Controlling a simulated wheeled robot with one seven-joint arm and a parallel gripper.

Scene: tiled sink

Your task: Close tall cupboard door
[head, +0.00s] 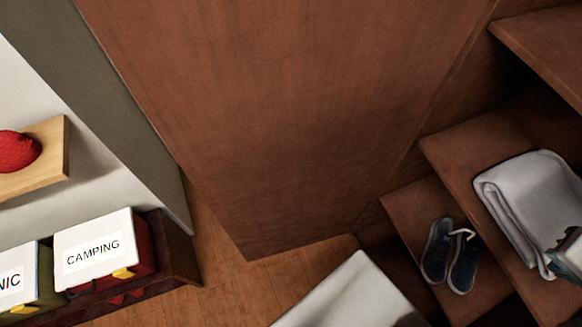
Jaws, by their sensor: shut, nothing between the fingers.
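The tall cupboard door (290,100) is a large reddish-brown wooden panel filling the upper middle of the head view. It stands open, swung out from the cupboard, with its lower corner above the wooden floor. The cupboard's inside shows to the right of it, with brown shelves (465,150). The door's top and handle are not in view. My gripper cannot be made out in this view.
A folded grey towel (530,195) and dark blue slippers (450,255) lie on the cupboard shelves. At left are a box labelled CAMPING (100,250) and a wooden wall shelf (45,165) holding a red object. Some wooden floor (220,270) is bare below the door.

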